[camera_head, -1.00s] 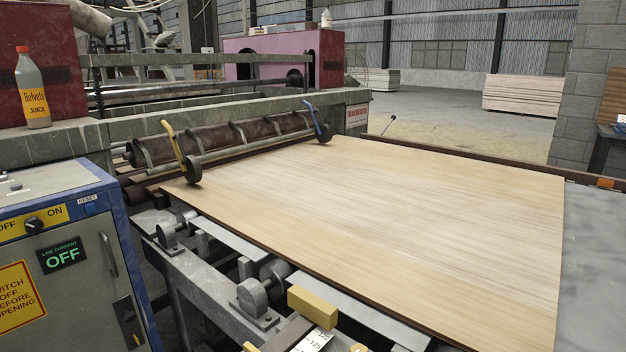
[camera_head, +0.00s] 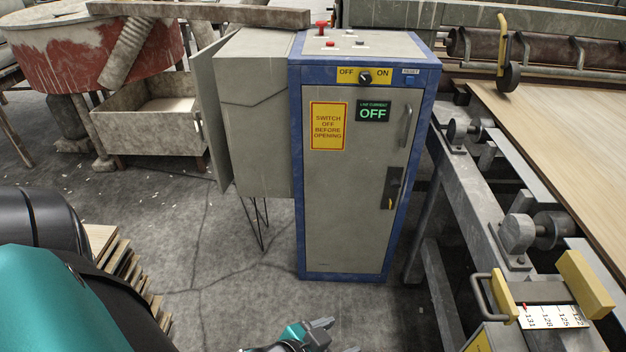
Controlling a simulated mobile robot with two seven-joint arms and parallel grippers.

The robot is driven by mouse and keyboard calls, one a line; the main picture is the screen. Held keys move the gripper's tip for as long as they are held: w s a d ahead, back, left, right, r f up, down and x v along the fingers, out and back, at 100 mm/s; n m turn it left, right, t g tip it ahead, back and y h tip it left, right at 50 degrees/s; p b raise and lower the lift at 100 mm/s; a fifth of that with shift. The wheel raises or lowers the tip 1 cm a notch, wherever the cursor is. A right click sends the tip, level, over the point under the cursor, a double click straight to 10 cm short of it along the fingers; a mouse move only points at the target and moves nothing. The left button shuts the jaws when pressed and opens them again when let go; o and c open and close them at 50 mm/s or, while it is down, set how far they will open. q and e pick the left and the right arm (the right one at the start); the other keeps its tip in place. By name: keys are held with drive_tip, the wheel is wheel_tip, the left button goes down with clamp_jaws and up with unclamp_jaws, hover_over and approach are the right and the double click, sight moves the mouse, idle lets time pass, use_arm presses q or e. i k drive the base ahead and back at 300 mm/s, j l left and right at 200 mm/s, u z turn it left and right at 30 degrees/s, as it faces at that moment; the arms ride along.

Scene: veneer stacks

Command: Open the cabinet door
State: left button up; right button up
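The cabinet (camera_head: 296,200) is a grey control cabinet with a blue frame, upright near the middle. Its grey door (camera_head: 345,220) is closed. On the door's right side are a curved metal handle (camera_head: 405,125) and a dark latch plate with a yellow part (camera_head: 391,188). A green display (camera_head: 373,112) reads LINE CURRENT OFF, and a yellow sign (camera_head: 328,126) says to switch off before opening. A black OFF/ON knob (camera_head: 365,77) sits above the door. My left gripper (camera_head: 340,336) is at the bottom edge, its fingertips apart, below and in front of the cabinet. My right gripper is not in view.
A conveyor frame with a veneer sheet (camera_head: 560,130) runs along the right, with a yellow-ended gauge (camera_head: 550,292) in front. A grey box (camera_head: 253,120) adjoins the cabinet's left. A stack of sheets (camera_head: 125,265) stands lower left. Floor before the cabinet is clear.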

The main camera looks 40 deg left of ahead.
sight(356, 138)
drive_tip(key=u, duration=1.05)
drive_tip(key=j, duration=0.1)
drive_tip(key=i, duration=0.05)
